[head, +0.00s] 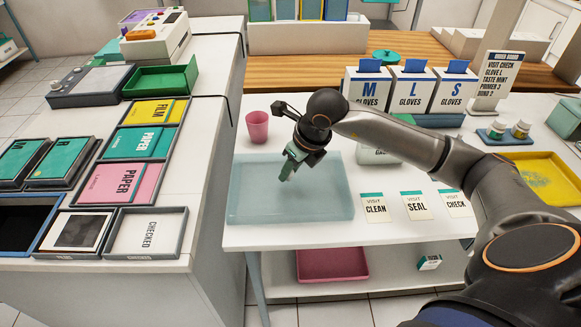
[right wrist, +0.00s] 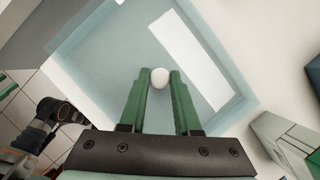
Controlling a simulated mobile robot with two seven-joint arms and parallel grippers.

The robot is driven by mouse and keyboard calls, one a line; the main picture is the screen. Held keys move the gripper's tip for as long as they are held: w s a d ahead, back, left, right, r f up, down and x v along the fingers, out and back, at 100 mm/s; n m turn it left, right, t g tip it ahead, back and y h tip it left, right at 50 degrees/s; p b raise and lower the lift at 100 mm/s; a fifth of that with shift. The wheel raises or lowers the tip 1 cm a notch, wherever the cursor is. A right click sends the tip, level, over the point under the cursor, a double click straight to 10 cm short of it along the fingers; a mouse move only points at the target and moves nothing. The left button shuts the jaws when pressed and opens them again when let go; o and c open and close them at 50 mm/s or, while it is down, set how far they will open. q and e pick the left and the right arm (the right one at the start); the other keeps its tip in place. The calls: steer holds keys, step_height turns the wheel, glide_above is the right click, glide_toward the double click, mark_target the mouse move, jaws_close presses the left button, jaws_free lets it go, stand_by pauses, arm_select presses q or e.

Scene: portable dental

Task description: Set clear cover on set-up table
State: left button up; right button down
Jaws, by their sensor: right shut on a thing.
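The clear cover (head: 252,204) is a pale blue see-through box shape over the left part of the white set-up table (head: 395,232). It also shows in the right wrist view (right wrist: 120,50), with a round white knob (right wrist: 160,77) on it. My right gripper (head: 286,178) points down over the middle of the cover. In the right wrist view its green fingers (right wrist: 158,85) are closed on either side of the knob. I cannot tell whether the cover's lower rim touches the table or is slightly above it.
A pink cup (head: 257,127) stands behind the cover. Cards reading clean (head: 375,207), seal (head: 415,205) and check (head: 455,203) stand to its right. Glove boxes (head: 410,90) stand behind. A counter with labelled trays (head: 145,232) lies left, across a gap.

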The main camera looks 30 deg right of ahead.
steer(key=c, duration=1.1)
jaws_free()
steer(key=shift+f, duration=0.1)
steer(key=o, duration=0.5)
steer(key=v, duration=1.2)
steer(key=shift+s+p, duration=0.1)
steer(key=shift+p, duration=0.25)
